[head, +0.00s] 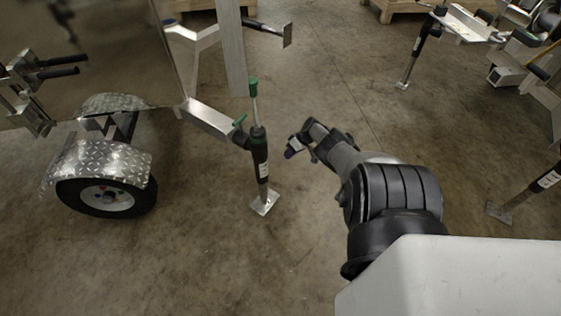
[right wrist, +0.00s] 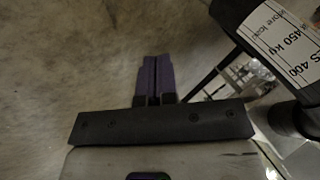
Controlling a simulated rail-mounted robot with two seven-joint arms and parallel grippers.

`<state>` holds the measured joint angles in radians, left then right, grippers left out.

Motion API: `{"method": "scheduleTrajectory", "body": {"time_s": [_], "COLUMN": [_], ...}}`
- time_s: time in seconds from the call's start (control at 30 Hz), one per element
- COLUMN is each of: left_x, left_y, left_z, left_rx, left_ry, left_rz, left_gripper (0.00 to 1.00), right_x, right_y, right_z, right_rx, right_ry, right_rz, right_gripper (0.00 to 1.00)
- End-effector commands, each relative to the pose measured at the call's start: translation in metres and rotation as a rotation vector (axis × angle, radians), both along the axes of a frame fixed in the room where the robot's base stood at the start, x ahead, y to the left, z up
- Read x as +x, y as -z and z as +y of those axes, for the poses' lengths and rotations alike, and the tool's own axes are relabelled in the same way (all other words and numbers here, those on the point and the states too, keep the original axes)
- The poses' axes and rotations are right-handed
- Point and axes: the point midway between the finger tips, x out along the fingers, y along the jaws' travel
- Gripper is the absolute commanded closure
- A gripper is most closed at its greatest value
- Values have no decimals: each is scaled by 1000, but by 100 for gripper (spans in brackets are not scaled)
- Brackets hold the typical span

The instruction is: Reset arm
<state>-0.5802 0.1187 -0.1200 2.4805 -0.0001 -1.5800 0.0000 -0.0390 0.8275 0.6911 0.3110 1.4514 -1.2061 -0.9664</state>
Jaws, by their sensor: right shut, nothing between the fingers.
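My right arm reaches in from the lower right of the head view. Its gripper (head: 291,151) is to the right of a trailer's jack stand (head: 260,155) with a green handle, apart from it. In the right wrist view the two purple fingers of my right gripper (right wrist: 155,62) are side by side, shut and empty, over bare floor. The black jack body with a white label (right wrist: 285,45) is at the right of that view, close to the gripper. My left gripper is not in the head view.
A silver trailer with a diamond-plate fender (head: 100,165) and a wheel (head: 107,197) stands at the left. Another jack stand (head: 415,55) is at the upper right, and one more (head: 530,193) at the right edge. The concrete floor (head: 340,85) between them is clear.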

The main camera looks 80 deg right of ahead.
Motion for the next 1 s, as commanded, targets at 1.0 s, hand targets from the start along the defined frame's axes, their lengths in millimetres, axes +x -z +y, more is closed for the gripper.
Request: {"method": "scheduleTrajectory", "body": {"time_s": [1.0], "left_x": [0], "left_y": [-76], "left_z": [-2], "left_rx": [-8], "left_ry": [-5], "left_rz": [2], "left_gripper": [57], "right_x": [-7], "right_y": [-57], "right_z": [53], "right_rx": [-23], "right_ry": [-328], "right_rz": [247], "right_gripper": [100]}}
